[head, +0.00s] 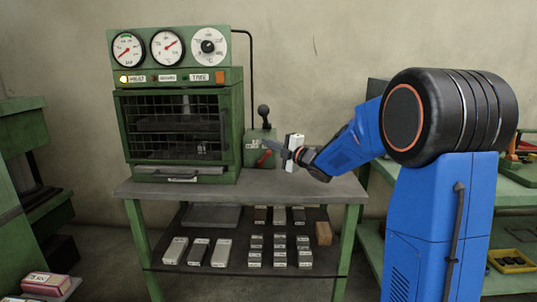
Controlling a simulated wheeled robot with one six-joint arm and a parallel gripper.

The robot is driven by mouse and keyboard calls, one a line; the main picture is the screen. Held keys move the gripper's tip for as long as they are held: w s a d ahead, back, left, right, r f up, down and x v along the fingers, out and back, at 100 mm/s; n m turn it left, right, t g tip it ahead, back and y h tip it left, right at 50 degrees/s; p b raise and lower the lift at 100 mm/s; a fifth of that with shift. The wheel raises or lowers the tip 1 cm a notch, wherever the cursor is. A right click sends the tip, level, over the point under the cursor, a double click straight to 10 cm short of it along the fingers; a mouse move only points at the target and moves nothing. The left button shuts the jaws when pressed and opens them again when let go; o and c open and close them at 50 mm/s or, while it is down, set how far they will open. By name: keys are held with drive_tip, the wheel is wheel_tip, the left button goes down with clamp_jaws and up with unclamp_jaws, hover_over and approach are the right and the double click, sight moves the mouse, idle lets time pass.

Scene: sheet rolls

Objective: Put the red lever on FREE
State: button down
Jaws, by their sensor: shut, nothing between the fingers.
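The red lever (264,158) is a small red handle low on the front of a green box (257,143) that stands at the right end of the bench. The lettering beside the lever is too small to read, so I cannot tell its setting. My gripper (275,147) is shut and empty, with its fingertips pointing left just above and in front of the lever. I cannot tell whether the fingers touch it. The gripper and its white part hide the box's right edge.
A green caged machine (178,135) with three dials stands left of the box. A black ball-topped stick (264,115) rises from the box. The grey bench top (240,190) is clear in front. Several labelled blocks (222,252) lie on the shelf below.

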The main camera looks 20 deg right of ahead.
drive_tip(key=shift+a+r, duration=0.1)
drive_tip(key=shift+r, duration=2.2)
drive_tip(key=s+d+f+m+g+h, duration=0.1)
drive_tip(key=s+d+f+m+h, duration=0.1)
drive_tip(key=s+d+m+h, duration=0.45)
drive_tip(key=s+d+f+m+g+h, duration=0.15)
drive_tip(key=s+m+h, duration=0.25)
drive_tip(key=s+m, duration=0.65)
drive_tip(key=s+a+f+m+g, duration=0.2)
drive_tip(key=s+f, duration=0.4)
drive_tip(key=s, duration=0.6)
drive_tip(key=s+a+f+m+g+y, duration=0.1)
drive_tip(key=s+f+g, duration=0.3)
drive_tip(key=s, duration=0.8)
drive_tip(key=s+a+f+m+g, duration=0.3)
drive_tip(key=s+f, duration=0.5)
drive_tip(key=s, duration=0.4)
drive_tip(key=shift+a+f, duration=0.15)
drive_tip(key=shift+f, duration=0.05)
